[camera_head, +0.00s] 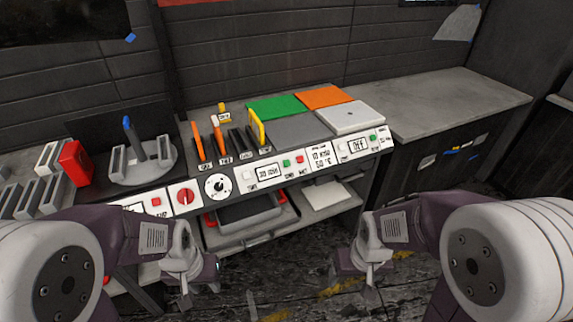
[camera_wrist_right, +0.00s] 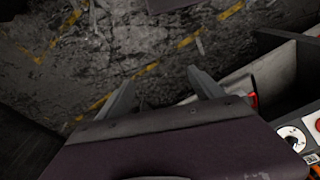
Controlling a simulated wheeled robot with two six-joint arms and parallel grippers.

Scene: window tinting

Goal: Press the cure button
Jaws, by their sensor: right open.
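The control panel (camera_head: 232,201) runs along the front of the workbench. Another green button (camera_head: 373,138) is at the right end, by a display reading "Off" (camera_head: 357,146). The labels are too small to tell which button is cure. My left gripper (camera_head: 192,283) hangs in front of the panel's left part, its jaws unclear. My right gripper (camera_head: 368,279) is lower right of the panel, open and empty in the right wrist view (camera_wrist_right: 160,88).
Green (camera_head: 275,106), orange (camera_head: 322,97) and white (camera_head: 350,117) slabs lie on the bench. Upright tools with orange handles (camera_head: 198,137) stand left of them. A red box (camera_head: 75,163) is at far left. A lower shelf holds a dark tray (camera_head: 248,212). The right counter (camera_head: 440,100) is clear.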

